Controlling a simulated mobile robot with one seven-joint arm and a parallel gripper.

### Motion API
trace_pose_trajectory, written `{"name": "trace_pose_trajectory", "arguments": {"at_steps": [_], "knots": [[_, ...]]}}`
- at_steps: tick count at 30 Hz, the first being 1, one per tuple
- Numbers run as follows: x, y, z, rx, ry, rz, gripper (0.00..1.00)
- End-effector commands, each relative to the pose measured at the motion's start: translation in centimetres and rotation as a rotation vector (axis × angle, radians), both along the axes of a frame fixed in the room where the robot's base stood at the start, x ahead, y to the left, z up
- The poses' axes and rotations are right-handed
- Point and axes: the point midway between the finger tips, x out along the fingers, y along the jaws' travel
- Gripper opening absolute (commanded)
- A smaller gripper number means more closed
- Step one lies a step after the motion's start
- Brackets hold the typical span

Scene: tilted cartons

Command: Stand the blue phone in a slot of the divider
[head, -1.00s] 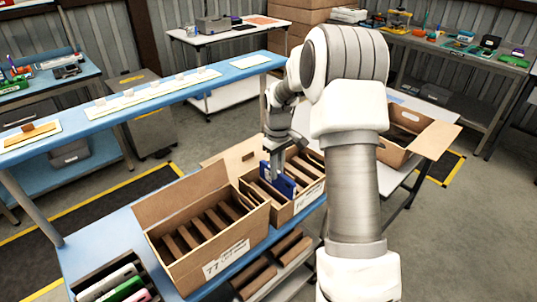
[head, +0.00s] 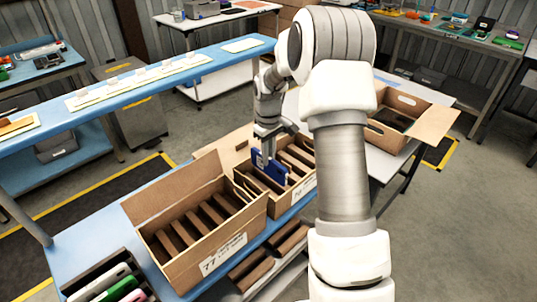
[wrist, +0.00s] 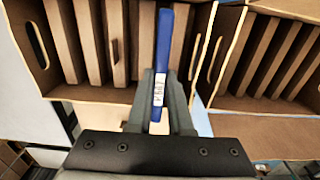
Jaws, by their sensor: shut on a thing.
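The blue phone (head: 267,168) is held edge-up over the right of the two divided cartons in the head view. In the wrist view the phone (wrist: 162,62) shows as a narrow blue edge with a small white label, between the fingers. My gripper (head: 264,152) is shut on it, and in the wrist view my gripper (wrist: 160,100) has one finger on each side. The divider (wrist: 90,40) has several upright brown partitions with slots between them. The phone lies roughly parallel to the partitions near the carton's end wall. I cannot tell how deep its lower edge sits.
A second divided carton (head: 160,205) stands to the left. A dark rack (head: 82,284) with several phones is at the front left. Another open carton (head: 410,105) stands behind my arm at right. A blue shelf (head: 150,82) runs behind the cartons.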

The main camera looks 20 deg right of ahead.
Motion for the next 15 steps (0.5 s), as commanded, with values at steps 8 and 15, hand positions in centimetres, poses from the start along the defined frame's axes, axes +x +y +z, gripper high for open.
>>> {"name": "trace_pose_trajectory", "arguments": {"at_steps": [8,15], "knots": [[0.0,0.0,-2.2,0.000,0.001,0.000,0.00],[0.0,0.0,-3.9,0.001,0.001,0.000,0.00]]}}
